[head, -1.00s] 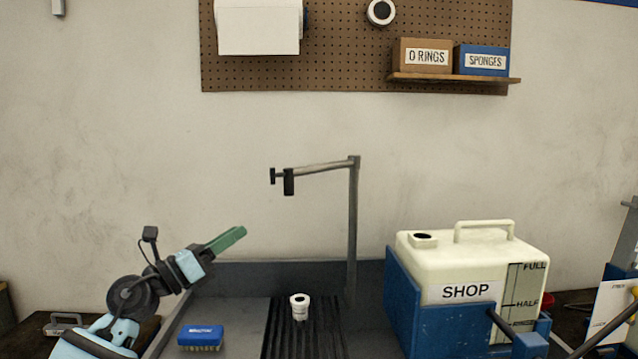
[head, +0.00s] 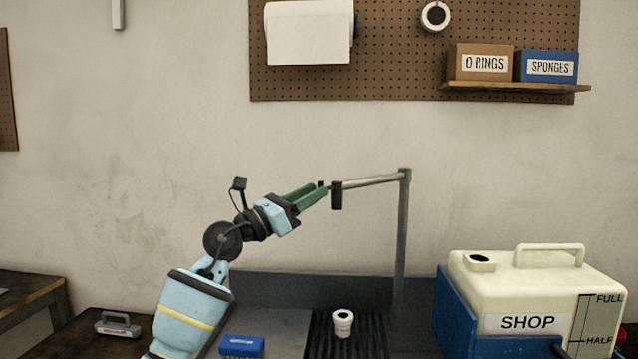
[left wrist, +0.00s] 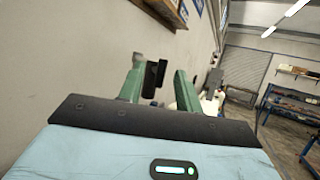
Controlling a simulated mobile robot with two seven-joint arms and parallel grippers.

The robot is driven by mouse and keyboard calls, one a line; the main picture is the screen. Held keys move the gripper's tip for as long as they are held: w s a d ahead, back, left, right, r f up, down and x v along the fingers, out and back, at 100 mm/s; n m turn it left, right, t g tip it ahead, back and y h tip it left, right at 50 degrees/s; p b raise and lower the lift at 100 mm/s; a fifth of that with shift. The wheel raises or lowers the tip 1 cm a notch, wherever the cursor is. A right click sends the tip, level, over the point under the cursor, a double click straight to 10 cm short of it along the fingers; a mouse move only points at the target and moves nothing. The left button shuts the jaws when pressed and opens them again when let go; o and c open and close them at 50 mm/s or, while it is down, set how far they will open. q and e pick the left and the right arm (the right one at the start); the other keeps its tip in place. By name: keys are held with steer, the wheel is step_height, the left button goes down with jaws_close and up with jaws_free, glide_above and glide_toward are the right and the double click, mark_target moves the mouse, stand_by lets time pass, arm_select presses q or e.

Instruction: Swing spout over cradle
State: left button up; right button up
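The metal spout (head: 372,181) reaches left from the top of an upright post (head: 401,235). A dark nozzle (head: 336,196) hangs near its free end, with a dark end piece at the tip. My left gripper (head: 322,189) is at that free end with its green fingers apart. In the left wrist view a dark part of the spout (left wrist: 153,78) shows between the fingers, closer to the left one; I cannot tell whether they touch. A blue cradle (head: 453,315) holds a cream tank (head: 540,285) marked SHOP, right of the post. My right gripper is out of view.
Below the spout, a white fitting (head: 343,323) stands on a dark ribbed strip in the grey tray (head: 290,325). A blue brush (head: 242,346) lies left of it. The tank's open filler (head: 480,259) faces up. The wall behind is bare at spout height.

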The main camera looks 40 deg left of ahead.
arm_select(q)
steer(key=shift+x, duration=1.5)
jaws_close()
